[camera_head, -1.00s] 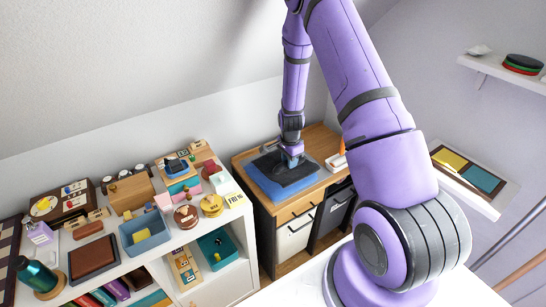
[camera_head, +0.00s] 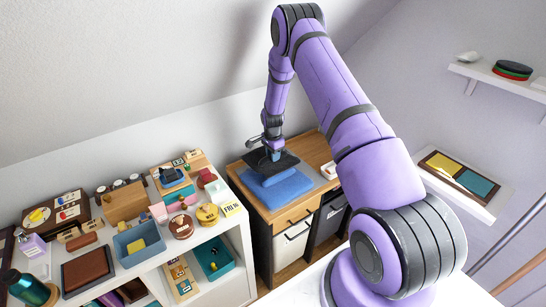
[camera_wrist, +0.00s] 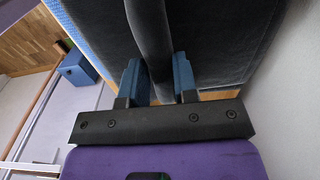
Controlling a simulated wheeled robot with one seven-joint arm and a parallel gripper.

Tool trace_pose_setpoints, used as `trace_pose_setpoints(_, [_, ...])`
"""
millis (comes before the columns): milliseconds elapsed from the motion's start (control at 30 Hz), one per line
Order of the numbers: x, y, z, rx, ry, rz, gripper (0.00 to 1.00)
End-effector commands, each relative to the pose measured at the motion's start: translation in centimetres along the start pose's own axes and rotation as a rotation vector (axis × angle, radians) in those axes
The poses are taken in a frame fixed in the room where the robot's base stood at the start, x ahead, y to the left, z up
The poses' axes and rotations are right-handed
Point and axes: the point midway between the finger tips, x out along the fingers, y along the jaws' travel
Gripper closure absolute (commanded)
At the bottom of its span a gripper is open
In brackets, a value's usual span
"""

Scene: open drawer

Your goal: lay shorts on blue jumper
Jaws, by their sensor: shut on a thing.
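The dark charcoal shorts (camera_head: 284,160) hang from my gripper (camera_head: 272,155) above the back part of the blue jumper. In the wrist view, my gripper (camera_wrist: 160,80) has its two blue fingers shut on a raised fold of the shorts (camera_wrist: 218,45). The blue jumper (camera_head: 285,189) lies folded on the wooden cabinet top, its front part bare. A strip of blue shows at the left edge of the shorts in the wrist view. I cannot tell whether the lower edge of the shorts touches the jumper.
The wooden cabinet top (camera_head: 312,152) is bare behind and right of the jumper, with a small white item (camera_head: 328,170) at its right edge. A crowded white shelf (camera_head: 232,222) stands to the left. A wall shelf (camera_head: 500,77) is at the right.

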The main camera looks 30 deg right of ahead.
Motion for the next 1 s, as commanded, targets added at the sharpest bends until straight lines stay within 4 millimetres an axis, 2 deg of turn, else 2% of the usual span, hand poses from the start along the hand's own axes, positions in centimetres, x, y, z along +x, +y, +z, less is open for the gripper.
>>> trace_pose_setpoints(100, [1.0, 0.0, 0.0, 0.000, 0.000, -0.001, 1.00])
trace_pose_setpoints(900, [2.1, 0.0, 0.1, 0.000, 0.000, -0.001, 1.00])
trace_pose_setpoints(933, [2.2, 0.0, 0.1, 0.000, 0.000, -0.001, 0.66])
trace_pose_setpoints(1000, [2.2, 0.0, 0.1, 0.000, 0.000, -0.001, 0.50])
